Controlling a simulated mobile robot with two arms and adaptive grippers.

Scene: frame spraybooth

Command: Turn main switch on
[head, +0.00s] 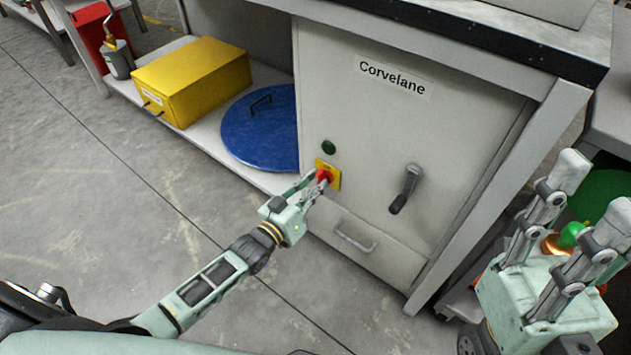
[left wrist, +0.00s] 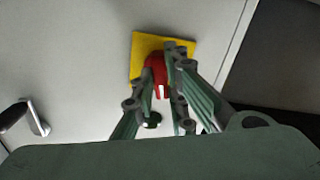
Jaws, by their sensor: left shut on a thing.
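The main switch is a red rotary knob (head: 324,175) on a yellow plate (head: 334,180), mounted on the front of the grey Corvelane cabinet (head: 375,130). My left gripper (head: 318,182) is at the knob and shut on it. In the left wrist view the red knob (left wrist: 156,72) sits between the fingers (left wrist: 164,68) in front of the yellow plate (left wrist: 148,47). The fingers hide part of the knob. My right gripper (head: 592,180) is at the right of the head view, its fingers apart, with nothing between the tips.
A dark green round button (head: 328,147) is above the switch. A grey lever handle (head: 406,188) is to its right and a drawer handle (head: 354,236) below. A yellow box (head: 195,80) and a blue round lid (head: 262,130) are on the low shelf at left.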

